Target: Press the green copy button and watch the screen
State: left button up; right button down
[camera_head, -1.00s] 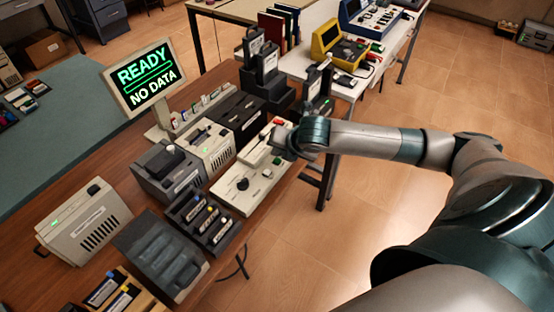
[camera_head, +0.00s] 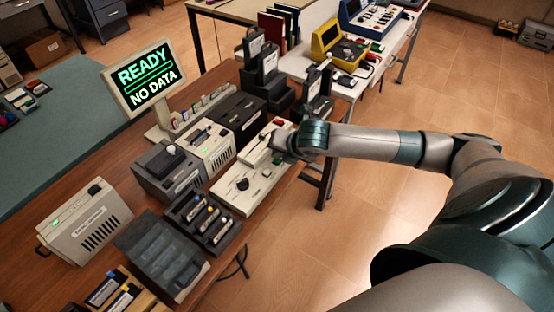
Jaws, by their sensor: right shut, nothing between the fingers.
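A pale control panel (camera_head: 232,190) with a red button (camera_head: 278,121) and dark knobs lies at the bench's right edge. A small green spot (camera_head: 277,161), perhaps the copy button, shows on the panel just below my right gripper. My right gripper (camera_head: 277,144) is shut and empty, low over the panel. Its fingertips are small and partly hidden by the wrist, so I cannot tell whether they touch a button. My left gripper is not in view.
A grey unit (camera_head: 168,172), a beige unit (camera_head: 84,222) and an open dark case (camera_head: 163,258) crowd the wooden bench. Black devices (camera_head: 266,88) stand behind the panel. A white table (camera_head: 318,70) with yellow and blue devices is beyond. The floor at right is clear.

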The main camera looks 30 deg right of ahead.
aim_at(278, 162)
jog(key=shift+f, duration=0.4)
dwell(0.5)
jog(key=shift+r, duration=0.15)
jog(key=shift+r+p, duration=0.7)
jog(key=shift+p, duration=0.4)
notch_tip(278, 162, up, 5)
jog(key=p, duration=0.5)
jog(key=shift+p, duration=0.3)
dwell(0.5)
